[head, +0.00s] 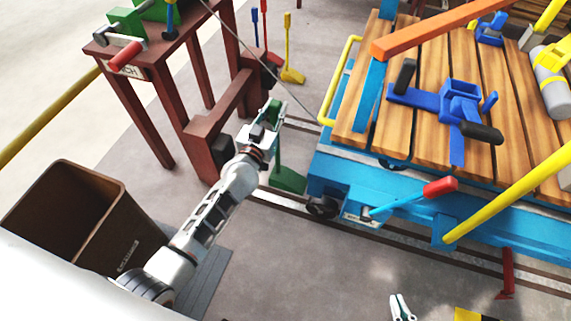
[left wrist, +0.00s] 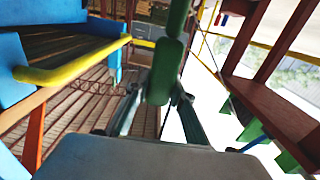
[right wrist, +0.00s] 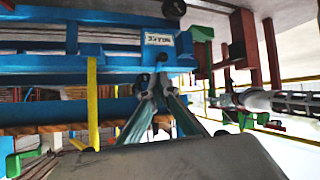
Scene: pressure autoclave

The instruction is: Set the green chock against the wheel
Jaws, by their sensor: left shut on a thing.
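The green chock (head: 288,180) has an upright green handle and stands just left of the dark wheel (head: 320,207) under the blue cart. In the right wrist view the chock (right wrist: 203,33) shows beside the wheel (right wrist: 173,8), with a small gap. My left gripper (head: 268,120) is shut on the top of the chock's handle; the handle (left wrist: 157,85) fills the space between its fingers in the left wrist view. I cannot tell whether the chock rests on the rail or hangs just above it. My right gripper (head: 400,300) looks shut and empty, away from the chock.
The blue cart (head: 330,178) has a wooden deck with blue clamps and a red-tipped lever (head: 440,187) on its side. A red-brown bench (head: 215,125) stands left of my left gripper. A brown bin (head: 150,245) is at lower left. Rails (head: 285,206) cross the floor.

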